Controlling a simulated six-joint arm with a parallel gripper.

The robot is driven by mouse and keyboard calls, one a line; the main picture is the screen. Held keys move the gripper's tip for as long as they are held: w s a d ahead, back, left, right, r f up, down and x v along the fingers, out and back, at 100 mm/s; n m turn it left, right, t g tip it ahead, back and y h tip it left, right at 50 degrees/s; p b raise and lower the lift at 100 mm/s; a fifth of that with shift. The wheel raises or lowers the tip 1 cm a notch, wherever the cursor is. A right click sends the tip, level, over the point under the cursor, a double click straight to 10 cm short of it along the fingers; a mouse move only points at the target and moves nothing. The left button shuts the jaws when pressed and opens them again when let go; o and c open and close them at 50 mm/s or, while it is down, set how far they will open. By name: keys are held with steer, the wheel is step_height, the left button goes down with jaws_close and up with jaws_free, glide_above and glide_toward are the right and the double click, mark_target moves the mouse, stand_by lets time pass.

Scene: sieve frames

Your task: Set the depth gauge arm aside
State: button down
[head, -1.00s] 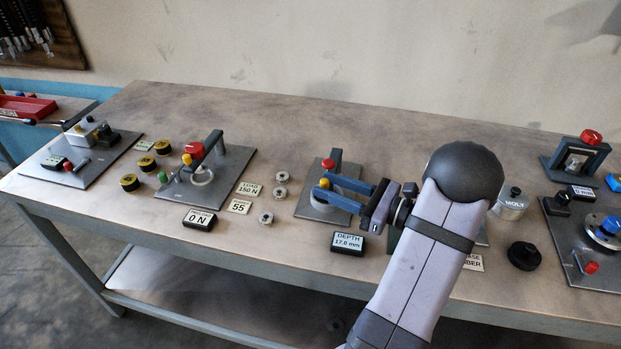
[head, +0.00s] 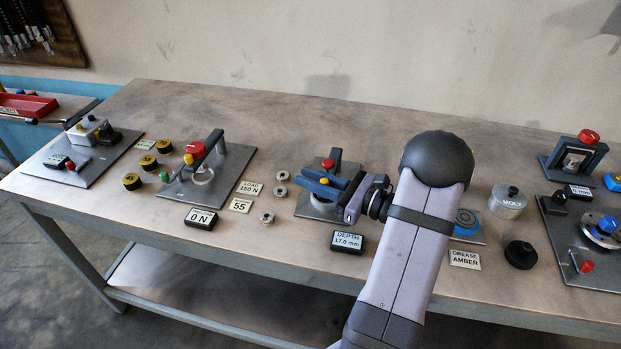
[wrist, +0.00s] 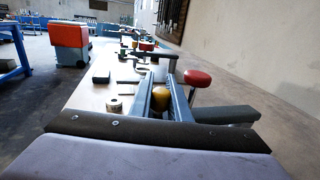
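The depth gauge stands on a grey plate (head: 302,208), partly covered by my gripper. It has a red knob (head: 328,163) at the back and a yellow knob (head: 324,181) in front. My gripper (head: 308,178) reaches in from the right with its blue fingers on either side of the yellow knob. In the wrist view the yellow knob (wrist: 160,97) sits between the fingers with a narrow gap; they look open around it. The red knob (wrist: 197,78) is right of the fingers, near a dark grey bar (wrist: 225,115). The gauge's lower parts are hidden.
A display reading DEPTH 17.0 mm (head: 347,241) stands in front of the gauge. Several small metal discs (head: 267,217) lie to its left, beyond them a load station (head: 232,165). The back of the table is clear.

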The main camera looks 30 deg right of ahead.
steer(key=shift+s+d, duration=0.1)
steer(key=shift+s+d+n+g+y, duration=0.75)
steer(key=shift+s+n+g+y, duration=0.1)
steer(key=shift+y, duration=0.2)
steer(key=shift+s+d+n+g+y, duration=0.7)
steer(key=shift+s+n+g+y, duration=0.15)
steer(key=shift+y, duration=0.2)
steer(key=shift+s+d+n+g+y+b, duration=0.3)
steer(key=shift+s+d+n+g+y, duration=0.25)
steer(key=shift+d+n+g+y, duration=0.3)
steer(key=shift+s+d+n+g+y+b, duration=0.25)
steer(key=shift+s+d+n+g+y, duration=0.35)
steer(key=shift+g, duration=0.45)
steer(key=shift+d, duration=0.1)
steer(key=c, duration=1.7)
jaws_free()
steer(key=shift+o, duration=0.2)
steer(key=shift+w, duration=0.1)
steer(key=shift+r, duration=0.1)
